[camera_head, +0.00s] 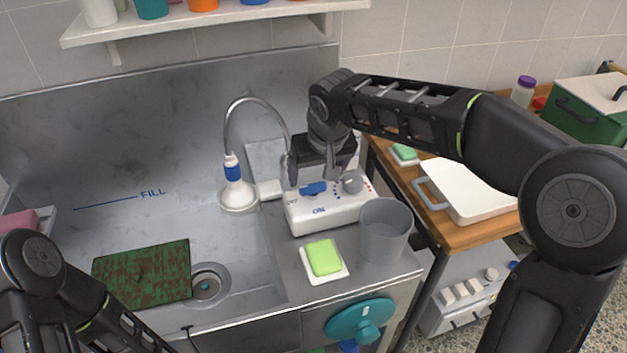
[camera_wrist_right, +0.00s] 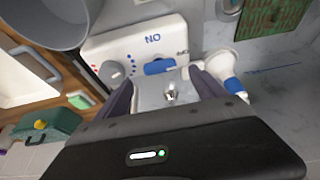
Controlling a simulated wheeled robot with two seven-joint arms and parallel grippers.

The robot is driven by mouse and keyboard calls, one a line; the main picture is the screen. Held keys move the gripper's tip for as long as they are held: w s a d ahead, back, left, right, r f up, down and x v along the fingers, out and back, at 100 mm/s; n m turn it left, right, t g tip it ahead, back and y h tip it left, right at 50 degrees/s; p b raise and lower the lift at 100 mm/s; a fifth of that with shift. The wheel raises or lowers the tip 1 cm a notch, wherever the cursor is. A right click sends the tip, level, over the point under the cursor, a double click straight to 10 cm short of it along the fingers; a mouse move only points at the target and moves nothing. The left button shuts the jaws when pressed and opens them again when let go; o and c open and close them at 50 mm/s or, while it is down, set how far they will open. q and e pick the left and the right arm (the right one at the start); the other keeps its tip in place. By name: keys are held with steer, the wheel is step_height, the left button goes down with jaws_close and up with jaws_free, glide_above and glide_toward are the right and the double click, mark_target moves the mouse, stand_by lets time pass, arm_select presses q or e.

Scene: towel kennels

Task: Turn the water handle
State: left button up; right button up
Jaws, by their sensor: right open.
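The blue water handle (camera_head: 313,188) sits on a white control box (camera_head: 330,210) marked OFF at its left and ON at its front. The handle lies roughly sideways, its left end near OFF. In the right wrist view the handle (camera_wrist_right: 160,66) shows just beyond the fingertips, between their lines. My right gripper (camera_head: 318,174) is open and empty, pointing down over the back of the box; its fingers (camera_wrist_right: 163,88) stand apart on either side of the handle. I cannot tell whether either finger touches it. My left arm enters at lower left; its gripper is out of view.
A grey knob (camera_head: 352,185) is right of the handle. A grey bucket (camera_head: 384,232) and green sponge (camera_head: 324,257) stand in front of the box. A white-and-blue spray head (camera_head: 233,172) with a hose is at left. The steel sink (camera_head: 110,225) holds a dirty green mat (camera_head: 143,273).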

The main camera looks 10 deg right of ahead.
mark_target(313, 185)
steer(key=x, duration=0.5)
steer(key=shift+f+p, duration=0.1)
steer(key=shift+p, duration=0.2)
steer(key=c, duration=1.4)
